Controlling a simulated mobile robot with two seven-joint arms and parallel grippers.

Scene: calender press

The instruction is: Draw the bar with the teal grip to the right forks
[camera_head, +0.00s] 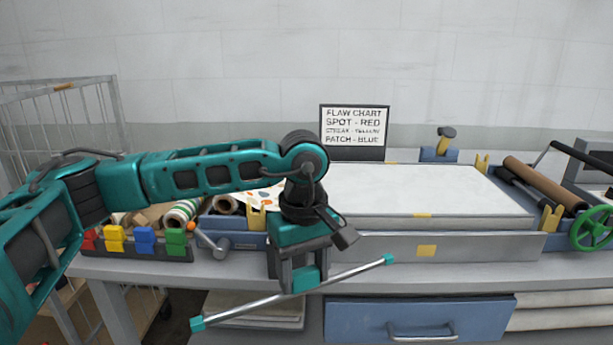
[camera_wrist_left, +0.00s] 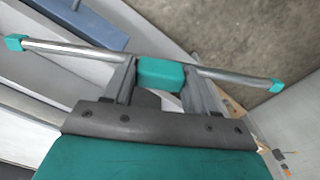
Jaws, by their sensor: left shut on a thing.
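The bar (camera_head: 350,271) is a thin metal rod with teal end caps and a teal grip at its middle. My left gripper (camera_head: 304,282) is shut on the teal grip and holds the bar in front of the bench's front edge. The bar slants, with its left end lower and nearer in the head view. In the left wrist view the bar (camera_wrist_left: 85,52) crosses the gripper fingers, with the teal grip (camera_wrist_left: 160,74) between them. The yellow right forks stand at the right end of the white bed, one at the back (camera_head: 482,163) and one at the front (camera_head: 550,217). My right gripper is not in view.
A white sheet (camera_head: 420,190) covers the flat bed. A brown roll (camera_head: 540,183) and a green handwheel (camera_head: 592,229) are at the right. Coloured clips (camera_head: 145,240), striped rolls and a small hammer-like tool (camera_head: 210,243) are at the left. A flaw chart (camera_head: 354,130) stands behind.

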